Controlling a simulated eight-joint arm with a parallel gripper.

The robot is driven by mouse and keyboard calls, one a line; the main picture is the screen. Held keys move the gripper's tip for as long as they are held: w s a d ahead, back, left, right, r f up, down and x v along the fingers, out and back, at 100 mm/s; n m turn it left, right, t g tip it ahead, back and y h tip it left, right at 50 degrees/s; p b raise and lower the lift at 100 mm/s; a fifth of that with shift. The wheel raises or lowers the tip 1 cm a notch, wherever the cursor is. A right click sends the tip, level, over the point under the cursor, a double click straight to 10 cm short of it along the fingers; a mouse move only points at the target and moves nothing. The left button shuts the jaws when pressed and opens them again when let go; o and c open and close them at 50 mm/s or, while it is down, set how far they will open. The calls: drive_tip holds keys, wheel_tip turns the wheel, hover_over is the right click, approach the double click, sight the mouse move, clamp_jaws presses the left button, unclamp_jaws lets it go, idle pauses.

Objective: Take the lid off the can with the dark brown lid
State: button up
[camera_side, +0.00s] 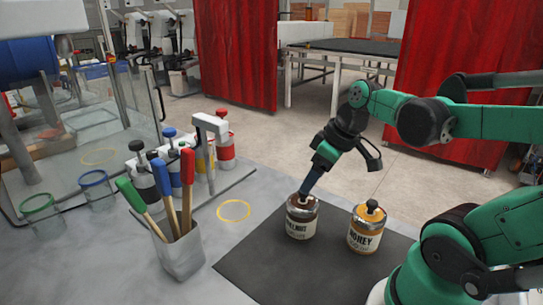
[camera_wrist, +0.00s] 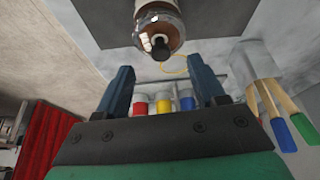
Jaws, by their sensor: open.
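The can with the dark brown lid (camera_side: 301,222) stands upright on a dark mat (camera_side: 262,262) in the side view, its brown lid (camera_side: 293,203) on it. My gripper (camera_side: 305,193) comes down at a slant from the upper right, its fingertips at the top of this lid; the side view does not show clearly whether they touch. In the wrist view my gripper (camera_wrist: 162,75) is open, fingers wide apart and nothing between them. A can with a black knob (camera_wrist: 160,45) shows just beyond the fingertips, near the top edge; its label is unreadable.
A second can labelled HONEY (camera_side: 364,236) with an amber lid and dark knob stands close on the right. A cup (camera_side: 178,255) of coloured-handled brushes and a rack of bottles (camera_side: 205,165) stand to the left. A yellow ring (camera_side: 234,211) marks clear table.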

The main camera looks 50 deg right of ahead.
sight(303, 197)
drive_tip(key=shift+x, duration=2.2)
drive_tip(key=shift+a, duration=0.1)
clamp_jaws()
